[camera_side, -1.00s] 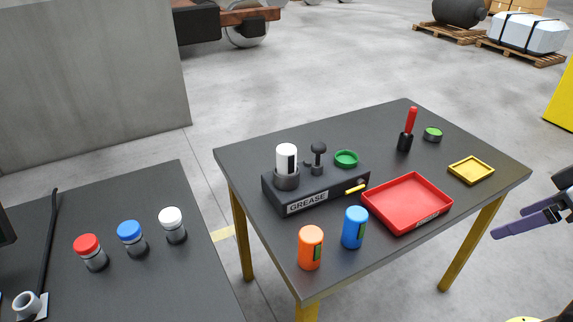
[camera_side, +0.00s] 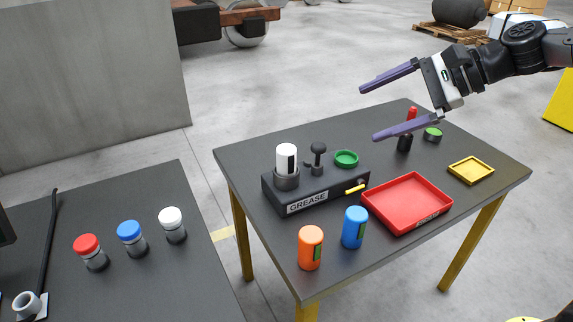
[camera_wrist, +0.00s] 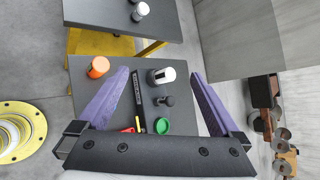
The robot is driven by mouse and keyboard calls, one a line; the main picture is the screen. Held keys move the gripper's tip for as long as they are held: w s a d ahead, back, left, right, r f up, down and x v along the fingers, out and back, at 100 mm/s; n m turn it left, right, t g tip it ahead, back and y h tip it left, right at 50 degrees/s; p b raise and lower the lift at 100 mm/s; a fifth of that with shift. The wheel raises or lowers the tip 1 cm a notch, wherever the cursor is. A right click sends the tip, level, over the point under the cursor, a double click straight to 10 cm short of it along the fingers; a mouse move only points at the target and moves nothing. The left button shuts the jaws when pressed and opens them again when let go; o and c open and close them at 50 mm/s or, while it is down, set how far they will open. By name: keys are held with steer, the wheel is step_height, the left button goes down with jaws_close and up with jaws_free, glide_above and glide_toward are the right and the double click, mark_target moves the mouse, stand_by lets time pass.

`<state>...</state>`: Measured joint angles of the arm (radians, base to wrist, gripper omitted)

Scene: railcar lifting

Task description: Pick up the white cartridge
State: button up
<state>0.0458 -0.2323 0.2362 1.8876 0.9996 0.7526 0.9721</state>
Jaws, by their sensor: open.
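The white cartridge (camera_side: 286,160) stands upright in a dark round socket at the left end of the black GREASE box (camera_side: 307,203) on the right-hand table. It has a dark patch on its side. In the wrist view the white cartridge (camera_wrist: 163,76) shows between my two fingers, beyond their reach. My gripper (camera_side: 368,113) is open and empty, with purple fingers spread wide, above the back of the table and to the right of the cartridge. In the wrist view my gripper (camera_wrist: 160,75) frames the GREASE box from both sides.
An orange cartridge (camera_side: 311,247) and a blue cartridge (camera_side: 355,227) stand in front of the box. A red tray (camera_side: 405,203), yellow tray (camera_side: 471,170) and red-handled tool (camera_side: 411,118) are further right.

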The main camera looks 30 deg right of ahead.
steer(key=w+d+f+m+y, duration=0.1)
steer(key=w+f+m, duration=0.6)
steer(key=w, duration=0.6)
steer(key=m, duration=0.2)
glide_toward(286, 155)
steer(key=d, duration=0.3)
steer(key=x, duration=1.3)
steer(key=shift+w+f, duration=0.3)
steer(key=shift+f, duration=0.1)
steer(key=c, duration=1.6)
steer(key=shift+r, duration=0.15)
